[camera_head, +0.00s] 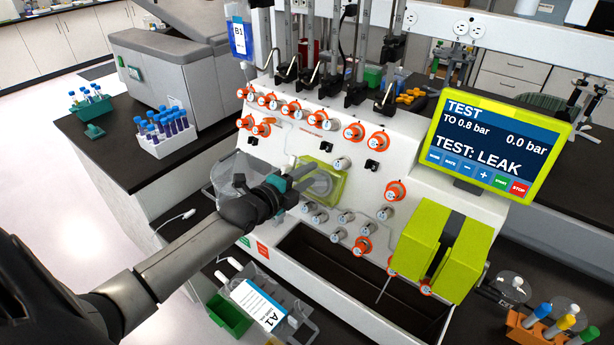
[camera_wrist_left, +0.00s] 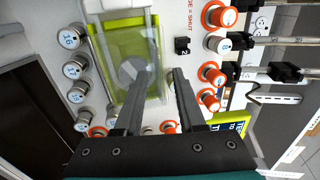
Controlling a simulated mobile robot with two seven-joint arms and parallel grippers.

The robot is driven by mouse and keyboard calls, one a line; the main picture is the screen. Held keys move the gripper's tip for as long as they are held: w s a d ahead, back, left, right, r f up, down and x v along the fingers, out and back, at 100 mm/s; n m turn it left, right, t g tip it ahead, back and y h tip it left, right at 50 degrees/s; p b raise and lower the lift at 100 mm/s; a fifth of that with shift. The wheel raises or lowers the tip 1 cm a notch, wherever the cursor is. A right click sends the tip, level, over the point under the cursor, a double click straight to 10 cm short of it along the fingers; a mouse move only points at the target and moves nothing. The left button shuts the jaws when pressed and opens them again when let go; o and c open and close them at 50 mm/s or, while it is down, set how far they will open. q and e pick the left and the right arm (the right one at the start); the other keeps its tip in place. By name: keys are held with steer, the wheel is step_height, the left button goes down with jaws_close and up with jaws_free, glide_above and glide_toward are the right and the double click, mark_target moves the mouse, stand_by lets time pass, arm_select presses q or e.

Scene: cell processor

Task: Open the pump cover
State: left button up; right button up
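The pump cover (camera_head: 336,190) is a see-through yellow-green panel on the white front of the machine. It looks shut over a round grey pump part. In the left wrist view the cover (camera_wrist_left: 112,62) fills the upper middle, and the round part shows through it. My left gripper (camera_head: 308,177) is in front of the cover's left part, its fingers pointing at it. In the left wrist view the gripper (camera_wrist_left: 158,70) is open and empty, with one finger over the cover and the other beside its edge. Contact cannot be told. My right gripper is out of view.
Orange-ringed valve knobs (camera_head: 354,132) and grey knobs (camera_head: 306,207) surround the cover. A screen (camera_head: 495,142) reads "TEST: LEAK". A lime-green block (camera_head: 420,240) sticks out at lower right. A clear container (camera_head: 238,172) is left of my gripper, and a dark open trough (camera_head: 340,270) lies below.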

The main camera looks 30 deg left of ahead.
arm_select(q)
jaws_close()
stand_by(0.3)
stand_by(1.2)
